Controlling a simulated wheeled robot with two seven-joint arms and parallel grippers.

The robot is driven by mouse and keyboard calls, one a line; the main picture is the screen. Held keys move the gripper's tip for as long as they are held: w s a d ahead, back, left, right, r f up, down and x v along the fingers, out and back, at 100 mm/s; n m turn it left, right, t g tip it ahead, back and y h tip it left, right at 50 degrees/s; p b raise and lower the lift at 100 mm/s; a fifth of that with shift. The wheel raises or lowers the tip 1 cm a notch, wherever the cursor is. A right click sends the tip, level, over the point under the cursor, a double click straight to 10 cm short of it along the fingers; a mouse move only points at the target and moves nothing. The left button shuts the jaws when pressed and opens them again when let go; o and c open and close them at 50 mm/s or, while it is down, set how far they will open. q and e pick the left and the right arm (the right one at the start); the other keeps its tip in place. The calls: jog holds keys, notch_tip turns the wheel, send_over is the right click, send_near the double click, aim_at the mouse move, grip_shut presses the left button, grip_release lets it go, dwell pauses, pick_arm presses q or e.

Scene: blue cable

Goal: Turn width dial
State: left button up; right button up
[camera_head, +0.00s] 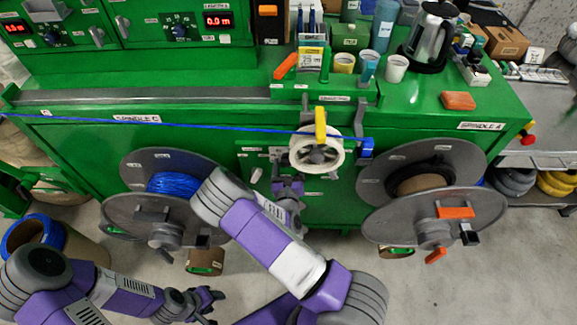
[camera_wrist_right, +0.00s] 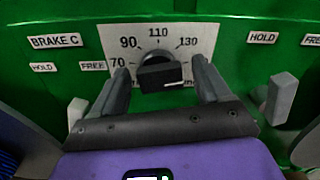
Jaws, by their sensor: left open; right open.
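A dial with a black knob (camera_wrist_right: 160,76) sits on a white scale plate (camera_wrist_right: 195,40) on the green front panel, in the right wrist view. The scale reads 70, 90, 110 and 130; the knob's white mark points right. My right gripper (camera_wrist_right: 160,82) is open, with one finger on each side of the knob; contact cannot be told. In the head view my right gripper (camera_head: 288,186) is at the front panel below the white roller, and the dial is hidden there. My left gripper (camera_head: 208,304) is open and empty, low over the floor at the left.
Light grey levers stand left (camera_wrist_right: 76,112) and right (camera_wrist_right: 277,98) of the dial, near HOLD and FREE labels. Spindles with a blue cable coil (camera_head: 173,184) and a dark coil (camera_head: 425,175) flank my right arm.

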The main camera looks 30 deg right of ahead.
jog(key=c, duration=1)
jog(key=n+p, duration=0.3)
jog(key=p, duration=0.1)
jog(key=shift+r+n, duration=0.15)
jog(key=shift+n, duration=0.15)
jog(key=shift+c, duration=0.2)
jog(key=shift+a+n+p, duration=0.1)
jog(key=shift+n+p, duration=1)
jog(key=shift+p, duration=0.05)
jog(key=shift+f+n+p, duration=0.2)
jog(key=shift+n+p, duration=0.5)
jog(key=shift+n, duration=0.3)
jog(key=o, duration=1)
jog(key=shift+w, duration=0.1)
jog(key=shift+o, duration=0.2)
jog(key=shift+a, duration=0.1)
